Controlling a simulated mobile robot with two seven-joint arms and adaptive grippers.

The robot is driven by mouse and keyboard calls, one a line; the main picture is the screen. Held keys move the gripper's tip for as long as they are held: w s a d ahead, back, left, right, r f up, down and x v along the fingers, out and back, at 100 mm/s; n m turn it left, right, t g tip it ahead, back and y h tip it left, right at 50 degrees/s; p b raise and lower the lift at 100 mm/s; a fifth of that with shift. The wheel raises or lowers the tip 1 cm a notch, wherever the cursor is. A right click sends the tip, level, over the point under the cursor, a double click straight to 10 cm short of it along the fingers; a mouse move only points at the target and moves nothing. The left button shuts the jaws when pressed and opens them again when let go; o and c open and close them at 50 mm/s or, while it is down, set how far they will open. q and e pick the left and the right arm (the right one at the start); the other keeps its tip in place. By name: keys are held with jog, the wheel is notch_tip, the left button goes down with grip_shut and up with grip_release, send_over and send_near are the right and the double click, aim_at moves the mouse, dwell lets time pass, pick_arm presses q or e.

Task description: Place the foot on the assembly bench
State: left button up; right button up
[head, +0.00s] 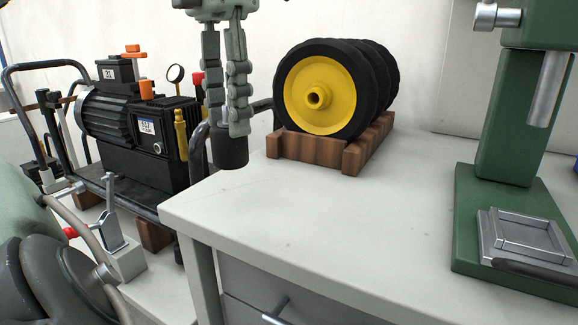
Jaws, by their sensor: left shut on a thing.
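My left gripper (238,128) points down from the top of the head view, its fingers shut on the foot. The foot (231,153) is a short, dark, round piece held at the fingertips. It overlaps the left edge of the assembly bench (300,205) in the picture. I cannot tell whether it touches the bench top or hangs just above or beside it. The bench has a pale grey top with a drawer below. My right gripper is not in view.
Black wheels with a yellow hub (318,95) stand in a wooden rack (312,150) at the bench's back. A green press (510,180) stands at the right. A black motor unit (140,140) with a tubular frame is at the left. The front middle of the bench is clear.

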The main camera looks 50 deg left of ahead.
pick_arm(q)
jog(key=w+f, duration=0.2)
jog(key=f, duration=0.1)
jog(key=w+f, duration=0.2)
jog(key=w, duration=0.1)
jog(key=w+f, duration=0.3)
jog(key=shift+a+f, duration=0.35)
jog(key=shift+f, duration=0.15)
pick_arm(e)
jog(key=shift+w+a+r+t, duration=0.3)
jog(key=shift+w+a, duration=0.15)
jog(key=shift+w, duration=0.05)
pick_arm(q)
jog(key=shift+f, duration=0.15)
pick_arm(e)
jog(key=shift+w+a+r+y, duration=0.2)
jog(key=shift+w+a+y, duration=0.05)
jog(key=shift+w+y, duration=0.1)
pick_arm(q)
jog(key=o, duration=1.3)
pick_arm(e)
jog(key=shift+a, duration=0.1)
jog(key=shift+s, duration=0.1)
